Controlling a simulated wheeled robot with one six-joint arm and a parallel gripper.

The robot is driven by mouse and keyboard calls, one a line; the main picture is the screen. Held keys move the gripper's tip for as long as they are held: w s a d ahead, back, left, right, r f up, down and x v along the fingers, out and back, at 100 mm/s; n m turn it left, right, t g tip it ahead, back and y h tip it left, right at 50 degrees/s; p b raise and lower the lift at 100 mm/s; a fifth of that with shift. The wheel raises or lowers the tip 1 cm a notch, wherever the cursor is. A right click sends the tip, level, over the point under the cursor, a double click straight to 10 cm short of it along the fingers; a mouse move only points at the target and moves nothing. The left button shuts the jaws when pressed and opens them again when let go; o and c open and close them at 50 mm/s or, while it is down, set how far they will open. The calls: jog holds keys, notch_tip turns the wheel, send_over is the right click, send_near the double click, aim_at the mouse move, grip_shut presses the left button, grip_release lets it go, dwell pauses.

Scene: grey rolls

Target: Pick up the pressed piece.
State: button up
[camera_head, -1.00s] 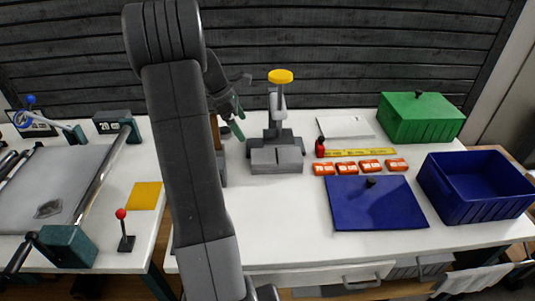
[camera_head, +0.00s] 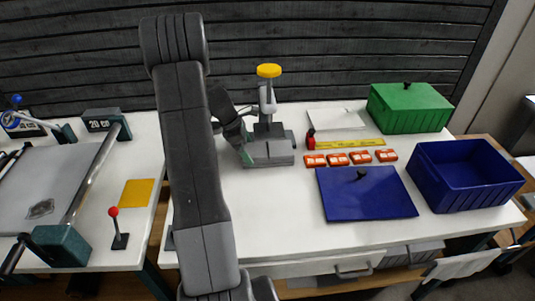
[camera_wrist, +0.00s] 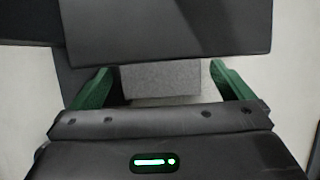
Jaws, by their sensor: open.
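The press (camera_head: 268,150) stands on the white table, with a grey base and a yellow knob (camera_head: 269,70) on top. My gripper (camera_head: 243,145), with green fingers, is at the left side of the press. In the wrist view my gripper (camera_wrist: 165,84) is open, with a speckled grey block (camera_wrist: 162,78) showing between and just beyond its fingers. A dark slab (camera_wrist: 165,30) overhangs that block. I cannot tell whether the grey block is the pressed piece or part of the press. Whether the fingers touch it is unclear.
Several orange pieces (camera_head: 337,159) lie in a row right of the press, by a yellow ruler (camera_head: 350,145) and a red bottle (camera_head: 311,139). A blue lid (camera_head: 365,200), a blue bin (camera_head: 465,190) and a green box (camera_head: 410,108) stand further right. The front table middle is clear.

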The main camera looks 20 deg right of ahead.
jog(key=c, duration=1)
jog(key=shift+c, duration=0.2)
